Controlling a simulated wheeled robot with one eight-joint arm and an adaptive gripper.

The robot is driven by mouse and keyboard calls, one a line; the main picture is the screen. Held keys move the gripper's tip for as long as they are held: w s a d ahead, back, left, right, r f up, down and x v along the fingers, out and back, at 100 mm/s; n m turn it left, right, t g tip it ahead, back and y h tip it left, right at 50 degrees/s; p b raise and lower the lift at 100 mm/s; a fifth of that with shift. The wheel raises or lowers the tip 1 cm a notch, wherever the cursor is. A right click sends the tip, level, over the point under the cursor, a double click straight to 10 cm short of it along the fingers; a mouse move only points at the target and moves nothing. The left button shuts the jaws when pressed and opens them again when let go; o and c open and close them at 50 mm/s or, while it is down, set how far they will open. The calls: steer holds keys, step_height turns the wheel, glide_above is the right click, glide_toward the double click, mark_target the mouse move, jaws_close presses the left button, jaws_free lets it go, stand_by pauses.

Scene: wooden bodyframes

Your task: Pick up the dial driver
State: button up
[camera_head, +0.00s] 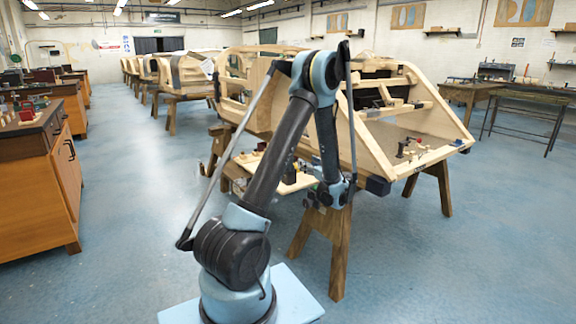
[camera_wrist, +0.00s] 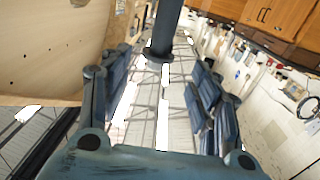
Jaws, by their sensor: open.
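I cannot pick out the dial driver for certain in either view. Small tools, too small to identify, lie on the near wooden bodyframe's floor, among them a dark upright tool with red (camera_head: 402,149). More small items lie on a low wooden shelf (camera_head: 245,184) at the frame's side, partly behind my arm. My gripper (camera_head: 328,197) hangs at the near corner of the bodyframe (camera_head: 375,165), in front of a trestle leg. In the wrist view my gripper (camera_wrist: 160,98) has its blue fingers spread apart, with nothing held between them.
Wooden trestles (camera_head: 328,245) support the near bodyframe. A wooden cabinet bench (camera_head: 40,185) with tools stands at left. A metal-legged table (camera_head: 530,100) is at back right. More bodyframes line up behind. Blue floor (camera_head: 140,190) is clear at left centre and front right.

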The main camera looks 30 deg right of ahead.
steer(key=w, duration=1.6)
steer(key=shift+a, duration=0.35)
steer(key=c, duration=0.9)
